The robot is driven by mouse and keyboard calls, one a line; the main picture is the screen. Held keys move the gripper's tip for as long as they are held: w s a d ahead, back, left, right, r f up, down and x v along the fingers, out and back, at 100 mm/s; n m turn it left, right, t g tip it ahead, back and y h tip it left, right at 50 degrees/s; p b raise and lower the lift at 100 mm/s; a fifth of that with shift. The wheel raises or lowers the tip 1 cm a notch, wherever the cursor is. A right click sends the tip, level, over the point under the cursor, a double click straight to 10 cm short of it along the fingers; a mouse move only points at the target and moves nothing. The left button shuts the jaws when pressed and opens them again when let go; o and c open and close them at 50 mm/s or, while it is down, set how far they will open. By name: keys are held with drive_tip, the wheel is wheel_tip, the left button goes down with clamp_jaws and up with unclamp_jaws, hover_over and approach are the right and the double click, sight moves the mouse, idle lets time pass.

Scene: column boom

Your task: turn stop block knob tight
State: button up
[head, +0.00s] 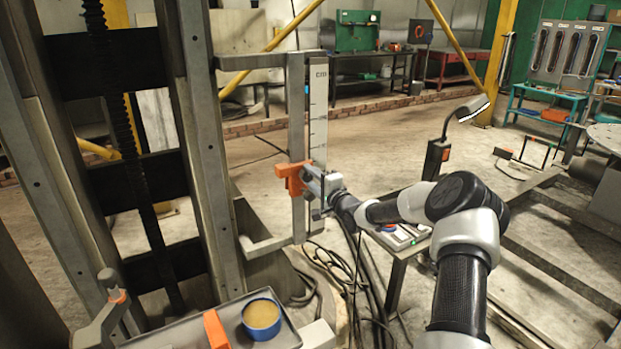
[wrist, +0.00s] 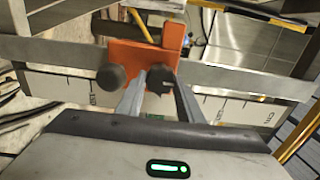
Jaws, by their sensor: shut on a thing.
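The orange stop block (head: 293,178) sits on a vertical grey bar (head: 297,120) beside a white cm scale (head: 318,120). In the wrist view the block (wrist: 148,55) is straight ahead, with the bar (wrist: 235,82) running across the picture. A dark knob (wrist: 160,76) on the block's face lies between my fingertips. My gripper (wrist: 157,84) is shut on this knob; it also shows in the head view (head: 312,180), up against the block. A second dark round part (wrist: 111,77) is just left of my left finger. The fingers hide part of the held knob.
A tray (head: 290,335) with a blue tin (head: 262,318) and an orange item (head: 215,330) is at the bottom. A small table (head: 395,258) with a device stands below my arm. A lamp (head: 472,107) rises behind it. Cables lie on the floor; open floor lies beyond.

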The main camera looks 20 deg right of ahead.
drive_tip(key=o, duration=1.1)
drive_tip(key=shift+c, duration=0.2)
